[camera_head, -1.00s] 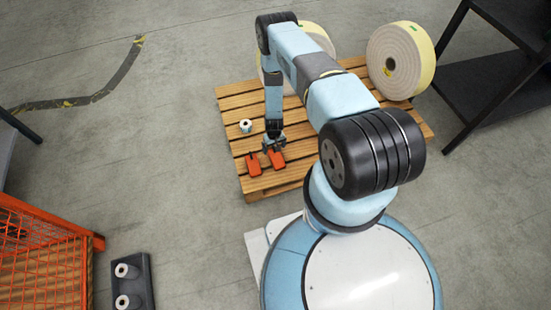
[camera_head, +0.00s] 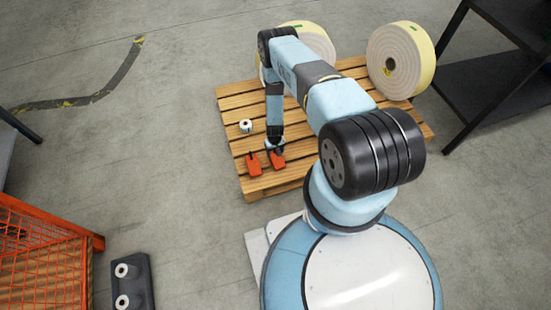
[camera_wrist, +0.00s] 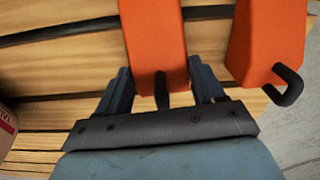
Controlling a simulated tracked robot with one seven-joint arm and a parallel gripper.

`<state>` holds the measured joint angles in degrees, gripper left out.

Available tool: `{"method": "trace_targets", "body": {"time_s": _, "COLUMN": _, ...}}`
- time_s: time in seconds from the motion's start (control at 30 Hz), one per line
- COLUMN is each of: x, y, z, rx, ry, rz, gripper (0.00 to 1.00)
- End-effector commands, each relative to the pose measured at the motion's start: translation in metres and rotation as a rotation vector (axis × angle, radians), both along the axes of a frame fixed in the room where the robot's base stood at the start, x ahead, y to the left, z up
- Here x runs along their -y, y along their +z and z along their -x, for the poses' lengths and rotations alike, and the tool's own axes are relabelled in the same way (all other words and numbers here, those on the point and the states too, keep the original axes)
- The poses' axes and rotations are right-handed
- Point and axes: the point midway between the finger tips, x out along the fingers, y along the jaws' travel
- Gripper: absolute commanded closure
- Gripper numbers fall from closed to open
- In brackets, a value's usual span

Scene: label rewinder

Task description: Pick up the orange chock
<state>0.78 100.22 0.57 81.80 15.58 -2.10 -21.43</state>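Two orange chocks lie side by side on the wooden pallet (camera_head: 240,103), near its front edge. My gripper (camera_head: 275,153) is at the right chock (camera_head: 278,161) in the head view; the left chock (camera_head: 254,168) lies clear of it. In the wrist view, the fingers of my gripper (camera_wrist: 160,88) are spread, one on each side of an orange chock (camera_wrist: 154,40) and its black handle (camera_wrist: 161,92). I cannot tell whether the fingers touch it. The other chock (camera_wrist: 262,40), with a black hook handle, lies to the right in that view. The fingertips are partly hidden.
A small white roll (camera_head: 246,126) stands on the pallet behind the chocks. Two large cream rolls, one on the right (camera_head: 402,60), stand at the back. An orange mesh crate (camera_head: 45,250) and a dark tray (camera_head: 146,280) with white rolls are at lower left.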

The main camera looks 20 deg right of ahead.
Motion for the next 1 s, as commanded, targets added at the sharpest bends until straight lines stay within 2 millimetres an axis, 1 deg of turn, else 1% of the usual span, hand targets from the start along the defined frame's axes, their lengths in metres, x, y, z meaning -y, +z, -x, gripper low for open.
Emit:
{"method": "trace_targets", "body": {"time_s": 0.03, "x": 0.000, "y": 0.000, "z": 0.000, "rx": 0.000, "ry": 0.000, "rz": 0.000, "gripper": 0.39}}
{"method": "trace_targets", "body": {"time_s": 0.07, "x": 0.000, "y": 0.000, "z": 0.000, "rx": 0.000, "ry": 0.000, "rz": 0.000, "gripper": 0.42}}
{"method": "trace_targets", "body": {"time_s": 0.4, "x": 0.000, "y": 0.000, "z": 0.000, "rx": 0.000, "ry": 0.000, "rz": 0.000, "gripper": 0.75}}
{"method": "trace_targets", "body": {"time_s": 0.63, "x": 0.000, "y": 0.001, "z": 0.000, "rx": 0.000, "ry": 0.000, "rz": 0.000, "gripper": 0.76}}
{"method": "trace_targets", "body": {"time_s": 0.77, "x": 0.000, "y": 0.006, "z": -0.001, "rx": 0.001, "ry": 0.000, "rz": 0.000, "gripper": 0.76}}
{"method": "trace_targets", "body": {"time_s": 0.87, "x": 0.000, "y": 0.015, "z": -0.001, "rx": 0.001, "ry": 0.000, "rz": 0.000, "gripper": 0.76}}
{"method": "trace_targets", "body": {"time_s": 0.97, "x": 0.000, "y": 0.031, "z": -0.001, "rx": 0.000, "ry": 0.001, "rz": 0.000, "gripper": 0.76}}
{"method": "trace_targets", "body": {"time_s": 1.0, "x": 0.001, "y": 0.038, "z": 0.003, "rx": -0.001, "ry": 0.001, "rz": 0.000, "gripper": 0.76}}
